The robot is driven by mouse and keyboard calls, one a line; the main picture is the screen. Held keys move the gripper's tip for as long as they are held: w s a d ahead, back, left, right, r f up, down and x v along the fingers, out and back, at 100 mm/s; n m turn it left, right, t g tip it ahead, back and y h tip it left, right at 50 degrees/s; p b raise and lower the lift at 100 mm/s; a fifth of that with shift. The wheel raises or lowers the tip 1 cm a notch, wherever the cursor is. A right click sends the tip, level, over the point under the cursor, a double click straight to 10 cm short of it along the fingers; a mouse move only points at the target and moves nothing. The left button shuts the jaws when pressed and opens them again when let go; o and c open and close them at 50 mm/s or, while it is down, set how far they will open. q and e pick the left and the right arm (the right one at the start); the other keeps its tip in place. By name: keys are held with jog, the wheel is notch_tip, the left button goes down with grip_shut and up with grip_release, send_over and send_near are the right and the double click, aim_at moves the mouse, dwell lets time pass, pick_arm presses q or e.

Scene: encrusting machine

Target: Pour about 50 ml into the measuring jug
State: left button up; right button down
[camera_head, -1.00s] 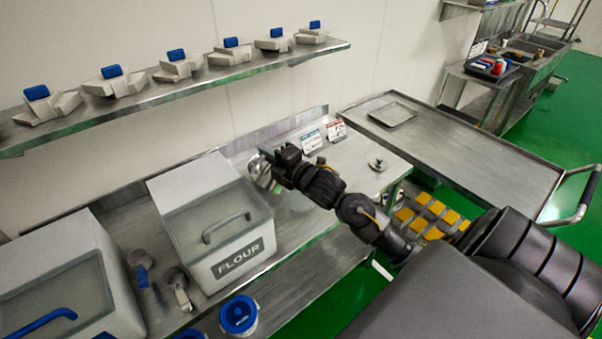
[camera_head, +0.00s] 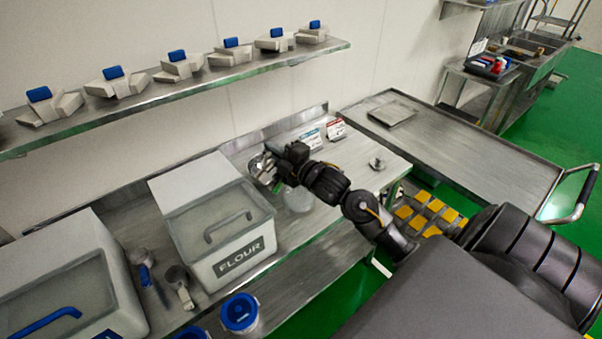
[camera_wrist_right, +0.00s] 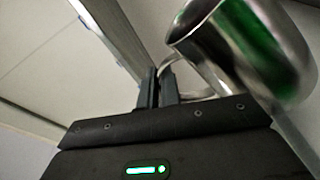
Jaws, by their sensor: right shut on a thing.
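My right gripper (camera_head: 274,163) is shut on the handle of a shiny metal jug (camera_head: 260,167), above the counter just right of the flour bin. In the right wrist view the metal jug (camera_wrist_right: 245,45) looks tilted, with its handle between the fingertips (camera_wrist_right: 163,88). Its contents cannot be seen. A clear vessel, seemingly the measuring jug (camera_head: 298,199), stands on the counter below my right wrist, partly hidden by the arm. Its fill level cannot be read, and no stream of liquid can be made out. My left gripper is not in view.
The flour bin (camera_head: 240,249) stands close left of the jugs. Small signs (camera_head: 312,139) and a small metal lid-like object (camera_head: 377,164) are on the counter. Scoops (camera_head: 176,277) lie left of the bin. A shelf (camera_head: 190,84) runs along the wall above.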

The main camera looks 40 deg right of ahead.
jog(key=shift+d, duration=0.1)
jog(key=shift+d+f+m+b, duration=0.3)
jog(key=shift+d+f+m, duration=0.15)
jog(key=shift+f+m, duration=0.15)
jog(key=shift+d+f+m, duration=0.25)
jog(key=shift+f+m, duration=0.05)
jog(key=shift+f, duration=0.05)
dwell(1.4)
jog(key=shift+w+d, duration=0.1)
jog(key=shift+d, duration=0.2)
